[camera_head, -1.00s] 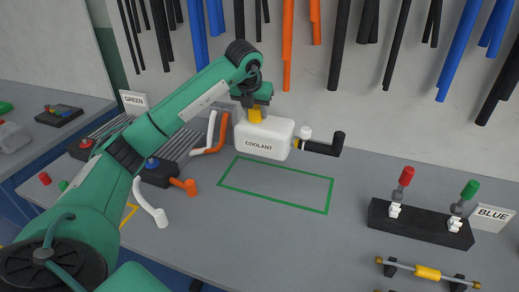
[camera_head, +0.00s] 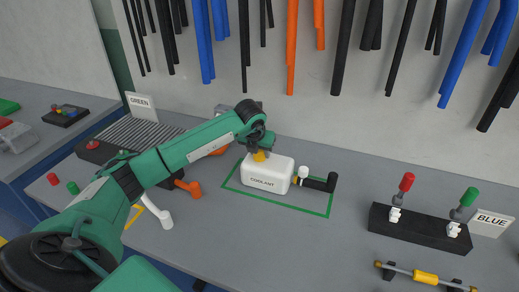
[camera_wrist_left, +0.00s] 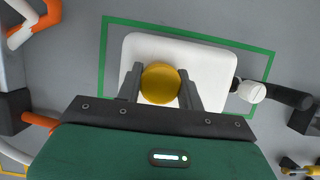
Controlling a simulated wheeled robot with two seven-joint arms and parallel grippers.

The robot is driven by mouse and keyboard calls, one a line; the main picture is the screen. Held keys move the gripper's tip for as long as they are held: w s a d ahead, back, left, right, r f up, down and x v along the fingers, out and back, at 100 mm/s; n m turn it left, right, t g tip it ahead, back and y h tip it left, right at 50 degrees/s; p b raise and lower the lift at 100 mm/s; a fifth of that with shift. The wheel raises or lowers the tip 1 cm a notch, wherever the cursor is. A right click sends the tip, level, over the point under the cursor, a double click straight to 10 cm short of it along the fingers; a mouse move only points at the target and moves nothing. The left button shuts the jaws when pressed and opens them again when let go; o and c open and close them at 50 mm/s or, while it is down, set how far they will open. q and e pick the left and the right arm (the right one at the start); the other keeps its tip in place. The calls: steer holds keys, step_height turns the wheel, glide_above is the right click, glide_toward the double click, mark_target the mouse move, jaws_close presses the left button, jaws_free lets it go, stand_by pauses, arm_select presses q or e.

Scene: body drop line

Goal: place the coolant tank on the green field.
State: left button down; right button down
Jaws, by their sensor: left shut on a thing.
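The white coolant tank (camera_head: 267,176) has a yellow cap, a white side cap and a black elbow hose on its right. My left gripper (camera_head: 261,156) is shut on the tank's yellow cap, which shows between its fingers in the left wrist view (camera_wrist_left: 161,84). The green field is a green outline (camera_head: 300,207) on the grey bench. The tank body is inside the outline in both views. The hose end reaches the right edge of the outline. I cannot tell whether the tank's underside touches the bench. My right gripper is not in view.
A black block (camera_head: 420,227) with red and green plungers stands at the right, by a BLUE sign (camera_head: 491,222). A rod with a yellow middle (camera_head: 426,277) lies in front of it. White and orange elbow pipes lie left of the field. Hoses hang behind.

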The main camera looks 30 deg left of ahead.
arm_select(q)
steer(key=shift+f, duration=0.1)
steer(key=c, duration=0.9)
jaws_free()
steer(key=shift+r, duration=0.2)
steer(key=shift+s+r, duration=0.1)
steer(key=shift+r, duration=0.15)
steer(key=b+v, duration=0.2)
steer(key=v, duration=0.9)
steer(key=shift+s+d+r, duration=0.15)
steer(key=shift+s+r, duration=0.05)
